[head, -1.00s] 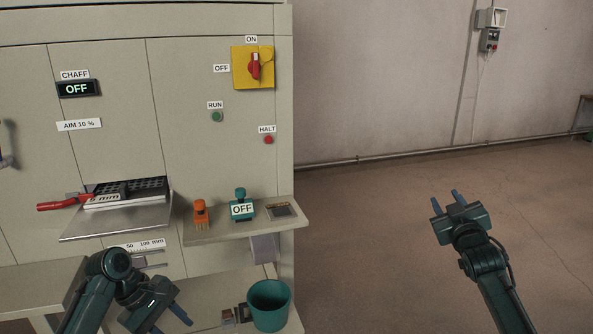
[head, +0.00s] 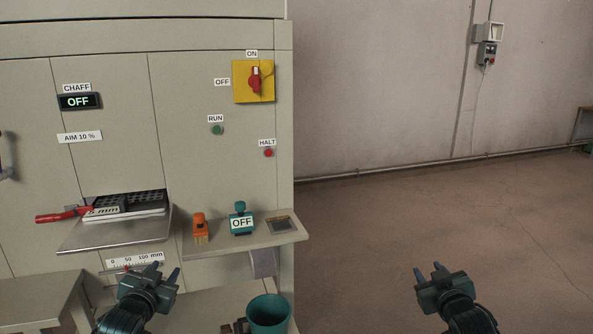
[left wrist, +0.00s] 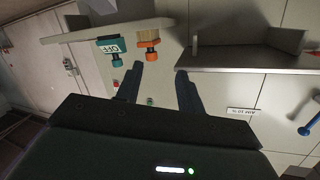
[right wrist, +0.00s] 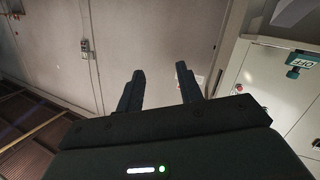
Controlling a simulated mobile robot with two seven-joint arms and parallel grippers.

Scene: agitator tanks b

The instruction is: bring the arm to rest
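My left gripper (head: 165,276) is at the lower left of the head view, in front of the machine below its tray ledge, fingers pointing up and away. Its fingers stand apart with nothing between them, as the left wrist view (left wrist: 160,82) also shows. My right gripper (head: 428,272) is at the lower right of the head view, over open floor. Its fingers are apart and empty, as the right wrist view (right wrist: 160,82) also shows. Neither gripper touches anything that I can see.
The pale machine (head: 190,100) fills the left side, with a metal tray (head: 115,236) and red-handled tool (head: 60,215). A small shelf (head: 225,244) holds an orange brush (head: 200,228), a teal device reading OFF (head: 241,220) and a dark pad. A teal bucket (head: 268,313) stands below. Floor at right is clear.

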